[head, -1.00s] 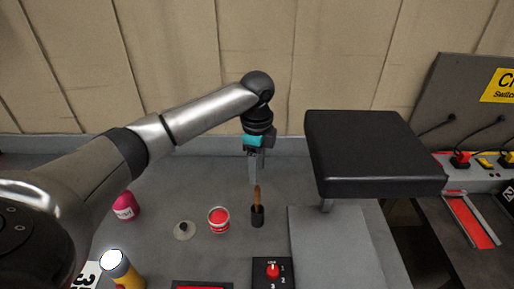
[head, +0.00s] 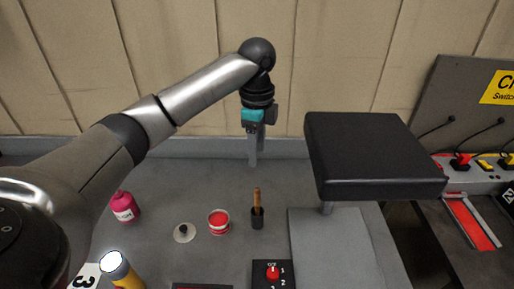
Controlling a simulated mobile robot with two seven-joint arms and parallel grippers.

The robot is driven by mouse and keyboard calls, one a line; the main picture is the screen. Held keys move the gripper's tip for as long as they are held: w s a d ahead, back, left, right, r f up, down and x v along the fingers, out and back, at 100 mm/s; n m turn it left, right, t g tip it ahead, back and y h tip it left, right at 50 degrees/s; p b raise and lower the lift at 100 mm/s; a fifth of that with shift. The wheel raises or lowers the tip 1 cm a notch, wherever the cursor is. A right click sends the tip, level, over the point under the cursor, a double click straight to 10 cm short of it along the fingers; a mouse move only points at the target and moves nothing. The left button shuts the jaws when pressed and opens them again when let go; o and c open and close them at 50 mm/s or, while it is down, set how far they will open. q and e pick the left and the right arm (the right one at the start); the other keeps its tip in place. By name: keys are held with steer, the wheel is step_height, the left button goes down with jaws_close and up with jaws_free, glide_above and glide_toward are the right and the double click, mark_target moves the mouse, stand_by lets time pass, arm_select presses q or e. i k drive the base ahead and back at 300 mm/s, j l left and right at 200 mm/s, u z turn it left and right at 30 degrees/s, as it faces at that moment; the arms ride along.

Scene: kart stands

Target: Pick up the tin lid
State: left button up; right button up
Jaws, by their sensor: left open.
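The tin lid (head: 184,233) is a small light grey disc with a dark knob, lying flat on the grey bench left of centre. A small open tin (head: 218,222) with red contents stands just right of it. My left gripper (head: 254,162) points down, open and empty, above the back of the bench. It is behind and to the right of the lid, well apart from it. My right gripper is not in view.
A brush with a wooden handle stands in a black holder (head: 257,218) right of the tin. A pink bottle (head: 124,207) and a yellow torch-like cylinder (head: 122,270) stand left. A black padded seat (head: 370,150) rises on the right. A red-knob switch box (head: 273,273) is at the front.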

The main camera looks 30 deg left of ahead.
mark_target(184, 232)
steer(key=k+l, duration=1.2)
steer(key=k, duration=0.1)
